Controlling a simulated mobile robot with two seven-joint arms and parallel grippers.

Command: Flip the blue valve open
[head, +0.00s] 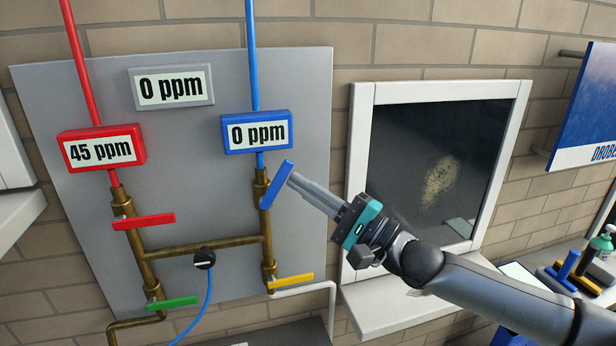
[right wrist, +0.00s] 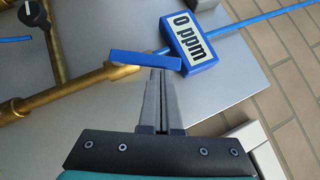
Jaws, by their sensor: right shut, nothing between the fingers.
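The blue valve handle (head: 276,185) sits on the right brass pipe, below the blue meter (head: 257,131) that reads 0 ppm. The handle is tilted, its upper end leaning right. My right gripper (head: 293,179) is shut and empty, with its fingertips at the right side of the handle. In the right wrist view the blue handle (right wrist: 146,58) lies across just beyond the fingertips (right wrist: 157,72); whether they touch it I cannot tell. My left gripper is not in view.
A red handle (head: 143,221), a green handle (head: 172,303) and a yellow handle (head: 291,281) sit on the other brass pipes. A black knob (head: 204,258) with a blue hose is between them. A white-framed window (head: 361,180) and its sill are at right.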

